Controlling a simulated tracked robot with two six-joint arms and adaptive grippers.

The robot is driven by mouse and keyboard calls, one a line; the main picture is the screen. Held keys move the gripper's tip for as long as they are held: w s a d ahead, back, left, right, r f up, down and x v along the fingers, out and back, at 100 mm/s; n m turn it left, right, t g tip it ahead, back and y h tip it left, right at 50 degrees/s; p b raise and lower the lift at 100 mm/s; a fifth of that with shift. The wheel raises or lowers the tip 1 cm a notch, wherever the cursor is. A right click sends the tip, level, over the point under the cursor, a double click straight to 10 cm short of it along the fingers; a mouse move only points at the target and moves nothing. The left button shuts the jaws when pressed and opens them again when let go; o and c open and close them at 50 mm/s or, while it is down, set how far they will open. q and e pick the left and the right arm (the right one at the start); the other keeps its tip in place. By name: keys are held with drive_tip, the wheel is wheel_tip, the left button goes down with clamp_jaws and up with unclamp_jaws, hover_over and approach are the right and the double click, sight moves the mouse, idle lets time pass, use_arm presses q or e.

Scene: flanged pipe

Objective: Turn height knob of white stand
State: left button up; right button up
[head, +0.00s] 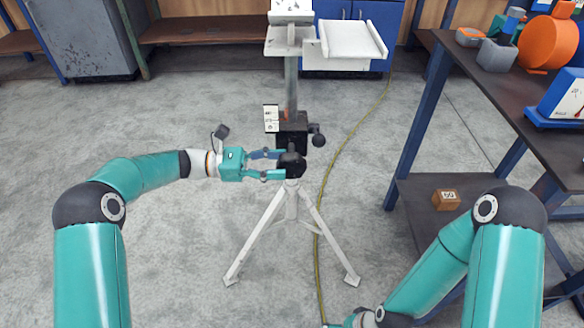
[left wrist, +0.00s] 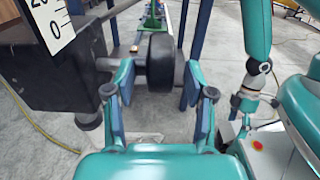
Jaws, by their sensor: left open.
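The white stand (head: 291,205) stands upright on the floor on splayed white legs, with a grey post and a black block (head: 293,130) that has a white number scale beside it. A round black knob (head: 291,165) faces me low on the block; it also shows in the left wrist view (left wrist: 161,62). A smaller ball-ended handle (head: 318,140) sticks out to the block's right. My left gripper (head: 279,165) is open, with one finger on either side of the knob; contact cannot be told. My right gripper (head: 342,323) is partly cut off at the bottom edge.
A dark workbench (head: 520,110) with blue legs stands at right, holding an orange round object (head: 548,43). A small brown box (head: 445,200) sits on its lower shelf. A yellow hose (head: 335,165) runs along the floor right of the stand. Floor to the left is clear.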

sight(293, 165)
use_arm(q)
drive_tip(key=shift+d+b, duration=0.3)
drive_tip(key=shift+d, duration=1.5)
clamp_jaws()
drive_tip(key=shift+r+p, duration=0.15)
drive_tip(key=shift+p, duration=0.35)
drive_tip(key=y+p, duration=0.3)
drive_tip(key=p, duration=0.3)
drive_tip(key=y+p, duration=0.3)
drive_tip(key=p, duration=0.4)
drive_tip(key=shift+d+r, duration=0.15)
drive_tip(key=shift+d, duration=0.05)
drive_tip(key=shift+f+y+p, duration=0.2)
drive_tip(key=shift+y+p, duration=0.2)
drive_tip(key=shift+p, duration=0.25)
drive_tip(key=shift+f, duration=0.1)
